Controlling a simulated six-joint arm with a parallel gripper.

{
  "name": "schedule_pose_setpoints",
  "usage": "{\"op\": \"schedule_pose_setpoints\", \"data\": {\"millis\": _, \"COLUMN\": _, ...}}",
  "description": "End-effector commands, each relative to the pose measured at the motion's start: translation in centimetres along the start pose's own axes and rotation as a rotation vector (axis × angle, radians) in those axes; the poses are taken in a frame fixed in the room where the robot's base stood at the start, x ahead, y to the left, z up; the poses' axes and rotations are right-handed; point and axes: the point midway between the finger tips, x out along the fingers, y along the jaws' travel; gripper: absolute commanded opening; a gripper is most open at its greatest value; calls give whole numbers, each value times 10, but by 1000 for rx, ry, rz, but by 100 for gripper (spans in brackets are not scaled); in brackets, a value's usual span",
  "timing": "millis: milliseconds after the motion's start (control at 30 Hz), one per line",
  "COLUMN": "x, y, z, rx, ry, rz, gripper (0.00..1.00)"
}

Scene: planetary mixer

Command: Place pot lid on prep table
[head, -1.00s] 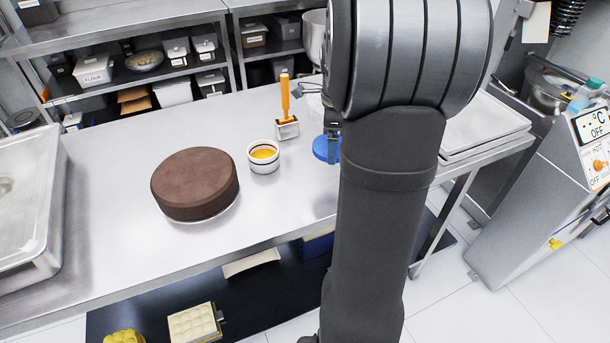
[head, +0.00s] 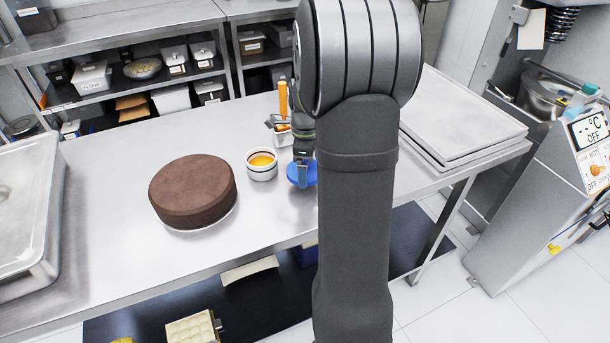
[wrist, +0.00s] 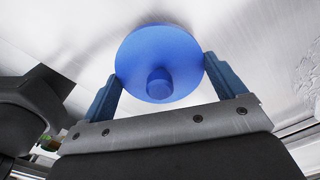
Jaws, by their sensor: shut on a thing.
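The blue pot lid (wrist: 158,55) is round, with a short knob in its middle. In the wrist view it sits between the two blue fingers of my gripper (wrist: 162,80), which are shut on its rim. In the head view the lid (head: 299,174) shows only in part, right of the small bowl; my arm hides the rest. My gripper (head: 301,172) is over the prep table (head: 110,180). I cannot tell for sure whether the lid touches the metal top.
A brown cake (head: 192,190) is further left. An orange-handled brush (head: 283,100) stands behind. Stacked trays (head: 465,115) lie at right, and a metal pan (head: 25,210) at far left.

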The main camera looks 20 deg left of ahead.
Motion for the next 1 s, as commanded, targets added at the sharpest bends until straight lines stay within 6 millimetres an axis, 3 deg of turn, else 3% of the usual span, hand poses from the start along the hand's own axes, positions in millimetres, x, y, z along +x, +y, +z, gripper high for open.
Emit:
{"op": "schedule_pose_setpoints", "data": {"millis": 300, "x": 38, "y": 0, "z": 0, "rx": 0, "ry": 0, "rz": 1, "gripper": 61}}
{"op": "schedule_pose_setpoints", "data": {"millis": 667, "x": 42, "y": 0, "z": 0, "rx": 0, "ry": 0, "rz": 1, "gripper": 61}}
{"op": "schedule_pose_setpoints", "data": {"millis": 700, "x": 42, "y": 0, "z": 0, "rx": 0, "ry": 0, "rz": 1, "gripper": 93}}
{"op": "schedule_pose_setpoints", "data": {"millis": 733, "x": 42, "y": 0, "z": 0, "rx": 0, "ry": 0, "rz": 1, "gripper": 99}}
{"op": "schedule_pose_setpoints", "data": {"millis": 1000, "x": 40, "y": 0, "z": 0, "rx": 0, "ry": 0, "rz": -1, "gripper": 100}}
